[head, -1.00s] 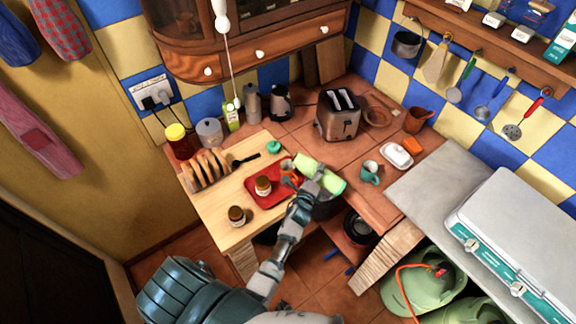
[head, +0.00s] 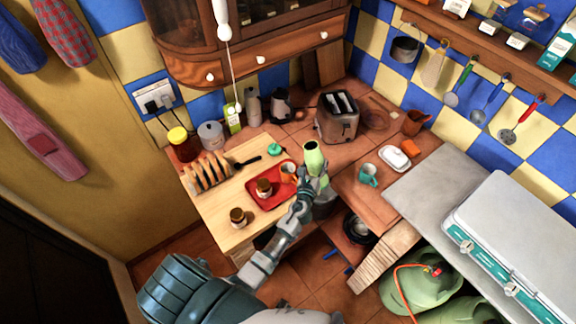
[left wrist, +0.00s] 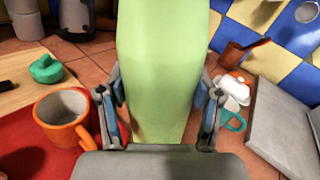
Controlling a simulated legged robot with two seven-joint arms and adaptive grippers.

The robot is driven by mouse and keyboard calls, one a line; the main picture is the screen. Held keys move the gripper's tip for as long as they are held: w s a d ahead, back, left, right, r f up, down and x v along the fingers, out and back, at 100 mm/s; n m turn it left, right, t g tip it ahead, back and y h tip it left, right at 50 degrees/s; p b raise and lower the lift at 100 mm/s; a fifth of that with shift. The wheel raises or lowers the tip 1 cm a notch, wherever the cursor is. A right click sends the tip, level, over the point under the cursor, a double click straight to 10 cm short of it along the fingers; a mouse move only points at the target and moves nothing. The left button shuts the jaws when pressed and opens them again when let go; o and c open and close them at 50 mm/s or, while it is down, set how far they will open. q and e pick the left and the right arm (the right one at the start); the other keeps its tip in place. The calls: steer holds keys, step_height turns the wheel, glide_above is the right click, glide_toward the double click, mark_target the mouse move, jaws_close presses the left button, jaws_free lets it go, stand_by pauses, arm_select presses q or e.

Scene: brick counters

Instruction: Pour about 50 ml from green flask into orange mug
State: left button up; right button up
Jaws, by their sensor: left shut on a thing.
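The green flask (head: 314,158) stands nearly upright with its open mouth up. My left gripper (head: 309,182) is shut around it, just right of the orange mug. In the left wrist view the flask (left wrist: 162,70) fills the middle between the fingers (left wrist: 160,112). The orange mug (head: 288,173) stands upright on the red tray (head: 282,194). It also shows in the left wrist view (left wrist: 62,124), left of the gripper and apart from the flask. I cannot see what is in the flask or how much is in the mug. My right gripper is out of view.
A brown jar (head: 263,188) shares the tray; another jar (head: 237,217) stands on the wooden board. A green stopper-like object (head: 274,149) and sliced bread (head: 208,172) lie behind. A teal cup (head: 368,175), white dish (head: 396,160) and toaster (head: 340,117) stand right and behind.

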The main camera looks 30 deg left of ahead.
arm_select(q)
steer(key=shift+r+m+p, duration=0.3)
steer(key=shift+r+m, duration=0.2)
steer(key=shift+r, duration=0.15)
steer(key=shift+d+f+m+b, duration=0.1)
steer(key=shift+f+m+b, duration=0.25)
steer(key=shift+m, duration=0.15)
steer(key=shift+f+m, duration=0.1)
steer(key=shift+m, duration=0.4)
steer(key=shift+w, duration=0.1)
stand_by(1.3)
